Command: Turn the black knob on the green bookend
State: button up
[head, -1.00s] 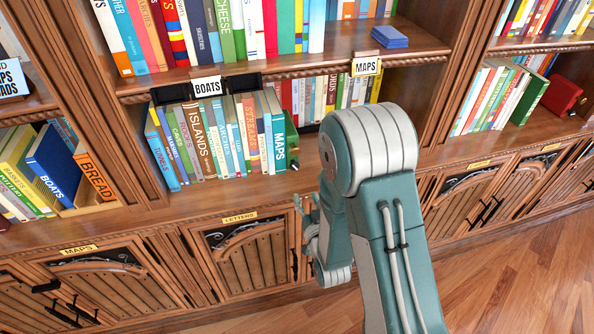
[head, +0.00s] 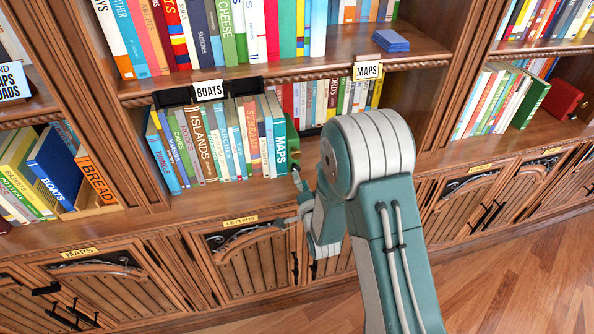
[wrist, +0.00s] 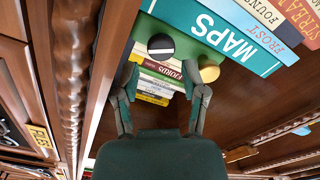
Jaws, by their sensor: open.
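The green bookend (head: 291,133) stands at the right end of the book row on the middle shelf, against the MAPS book (head: 279,140). In the wrist view the bookend (wrist: 180,32) is at the top centre. The black knob (wrist: 160,44) shows as a dark round disc with a pale band on its face. A round brass-yellow knob (wrist: 209,72) sits to its right on the same face. My gripper (head: 291,200) is open and empty, just in front of the shelf and below the bookend. In the wrist view its fingers (wrist: 166,82) point toward the bookend, apart from the black knob.
Several books (head: 205,140) fill the shelf left of the bookend, and more stand behind it. The shelf's front edge (wrist: 80,70) runs close at the left in the wrist view. Shelf board right of the bookend is partly hidden by my arm. Cabinet doors (head: 245,265) lie below.

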aim_at(295, 168)
jog(key=x, duration=0.4)
jog(key=shift+w, duration=0.1)
grip_shut()
jog(key=shift+n, duration=0.3)
jog(key=n, duration=1.1)
jog(key=shift+a, duration=0.15)
jog(key=shift+n, duration=0.3)
